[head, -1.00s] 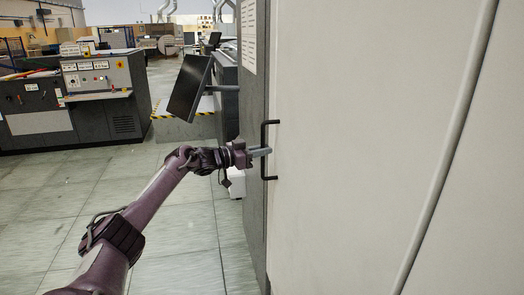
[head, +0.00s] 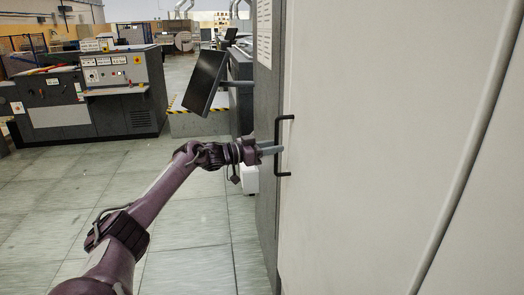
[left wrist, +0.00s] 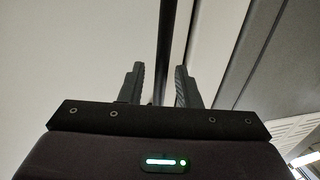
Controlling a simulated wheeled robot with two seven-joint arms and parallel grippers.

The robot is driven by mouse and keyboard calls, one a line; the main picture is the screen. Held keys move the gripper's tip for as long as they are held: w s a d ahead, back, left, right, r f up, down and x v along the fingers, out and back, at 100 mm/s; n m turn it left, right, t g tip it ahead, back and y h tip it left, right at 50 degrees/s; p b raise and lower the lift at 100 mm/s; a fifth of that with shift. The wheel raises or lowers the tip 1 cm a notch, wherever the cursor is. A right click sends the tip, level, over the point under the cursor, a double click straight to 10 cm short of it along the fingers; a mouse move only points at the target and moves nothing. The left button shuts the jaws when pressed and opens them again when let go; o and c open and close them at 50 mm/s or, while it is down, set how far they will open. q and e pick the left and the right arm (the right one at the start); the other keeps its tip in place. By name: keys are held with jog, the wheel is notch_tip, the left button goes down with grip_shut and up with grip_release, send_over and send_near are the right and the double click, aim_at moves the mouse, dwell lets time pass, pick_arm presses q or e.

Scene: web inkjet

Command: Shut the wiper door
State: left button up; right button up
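The wiper door appears to be the large pale panel (head: 370,120) filling the right side of the head view. A dark bracket handle (head: 278,130) stands upright on its left edge. My left gripper (head: 278,150) reaches the middle of this handle from the left. In the left wrist view, my left gripper (left wrist: 161,85) has its two fingers apart, with the dark handle bar (left wrist: 176,40) running between them. A gap shows between the fingers, and the grip does not look closed on the bar. Whether a finger touches the bar is unclear. My right gripper is out of view.
A dark monitor (head: 205,83) on an arm juts out beyond my left forearm. A grey cabinet side (head: 265,200) stands just left of the handle. A control console (head: 120,90) stands at the back left. The tiled floor (head: 190,225) on the left is clear.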

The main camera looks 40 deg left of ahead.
pick_arm(q)
jog(key=b+v, duration=0.1)
jog(key=v, duration=0.4)
jog(key=shift+r, duration=0.1)
dwell(0.5)
jog(key=shift+s, duration=0.1)
